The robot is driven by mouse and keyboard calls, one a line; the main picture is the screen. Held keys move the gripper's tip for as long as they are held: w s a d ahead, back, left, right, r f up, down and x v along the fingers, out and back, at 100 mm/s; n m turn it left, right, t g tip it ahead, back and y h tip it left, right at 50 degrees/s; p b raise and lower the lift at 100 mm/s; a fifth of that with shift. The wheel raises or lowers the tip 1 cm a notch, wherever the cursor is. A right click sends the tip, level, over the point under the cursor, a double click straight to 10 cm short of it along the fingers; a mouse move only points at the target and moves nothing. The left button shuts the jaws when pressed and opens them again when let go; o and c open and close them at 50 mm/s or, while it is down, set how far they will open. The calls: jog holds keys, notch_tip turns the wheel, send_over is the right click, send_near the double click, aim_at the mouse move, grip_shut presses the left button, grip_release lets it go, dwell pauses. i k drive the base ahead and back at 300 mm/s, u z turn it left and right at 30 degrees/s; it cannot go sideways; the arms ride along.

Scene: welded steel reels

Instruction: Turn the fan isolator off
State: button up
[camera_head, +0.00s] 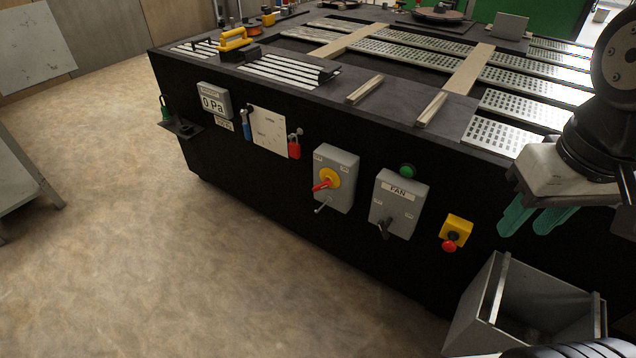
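A grey box labelled FAN (399,203) is on the black front side of the long bench. Its black handle (385,229) sits low on its face and points downward. A green round lamp or button (407,171) is just above it. To its left is another grey box (336,178) with a red handle on a yellow disc (325,180); a small metal lever hangs below. The position marks on both boxes are too small to read. My gripper (530,222) is to the right of both boxes, its teal fingers apart, empty and touching nothing.
A yellow box with a red button (455,233) is between the FAN box and my gripper. An open grey bin (478,300) stands below my gripper. A red padlock (294,148), a white card and a 0 Pa gauge (214,103) are further left. The floor in front is clear.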

aim_at(327, 183)
jog(key=u, duration=1.85)
jog(key=i, duration=0.8)
jog(key=z, duration=1.85)
